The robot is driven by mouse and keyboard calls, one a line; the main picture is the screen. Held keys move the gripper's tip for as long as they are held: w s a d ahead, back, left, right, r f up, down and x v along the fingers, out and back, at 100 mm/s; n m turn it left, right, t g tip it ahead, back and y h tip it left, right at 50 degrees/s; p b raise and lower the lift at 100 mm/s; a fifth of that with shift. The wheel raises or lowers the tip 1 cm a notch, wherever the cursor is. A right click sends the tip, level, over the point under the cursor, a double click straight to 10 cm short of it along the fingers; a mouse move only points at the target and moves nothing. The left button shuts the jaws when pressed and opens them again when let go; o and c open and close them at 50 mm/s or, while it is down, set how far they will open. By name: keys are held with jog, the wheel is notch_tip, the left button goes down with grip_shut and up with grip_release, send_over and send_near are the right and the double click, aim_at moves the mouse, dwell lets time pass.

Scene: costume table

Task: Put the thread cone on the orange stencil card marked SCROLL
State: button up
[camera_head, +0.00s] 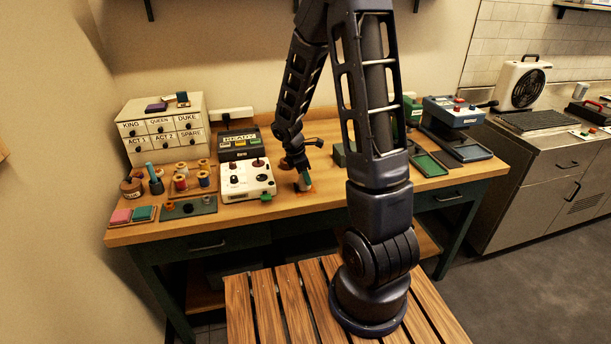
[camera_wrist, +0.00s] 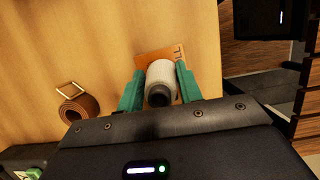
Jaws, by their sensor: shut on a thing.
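The thread cone (camera_wrist: 160,73) is pale grey-white with a dark end, and sits between the two green fingers of my gripper (camera_wrist: 160,88) in the wrist view. My gripper is shut on it. The orange stencil card (camera_wrist: 146,58) lies on the wooden table just behind the cone, partly covered by it; a few dark letters show at its right edge, but the full word is hidden. In the head view my gripper (camera_head: 303,183) is low over the table, right of the white control box. I cannot tell whether the cone touches the card.
A coiled brown belt (camera_wrist: 84,108) lies left of my gripper in the wrist view. In the head view a white box with knobs (camera_head: 247,181) stands close on the left, with thread spools (camera_head: 181,182) beyond it. Green trays (camera_head: 428,164) lie to the right.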

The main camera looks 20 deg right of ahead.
jog(key=shift+f, duration=0.15)
jog(key=o, duration=1)
jog(key=v, duration=1.2)
jog(key=s+d+r+m+t+y, duration=0.1)
jog(key=s+d+r+m, duration=0.1)
jog(key=s+r+m, duration=0.3)
jog(key=s+d+r+m+t+y, duration=0.1)
jog(key=s+d+r+m+t, duration=0.1)
jog(key=s+r+m, duration=0.4)
jog(key=s+d+r+m+t+y, duration=0.1)
jog(key=s+d+r+m, duration=0.3)
jog(key=s+m, duration=0.3)
jog(key=shift+s+r+t, duration=0.15)
jog(key=shift+s+r, duration=0.3)
jog(key=shift+s, duration=0.35)
jog(key=shift+s+r+t, duration=0.15)
jog(key=shift+s+r, duration=0.25)
jog(key=shift+s, duration=0.4)
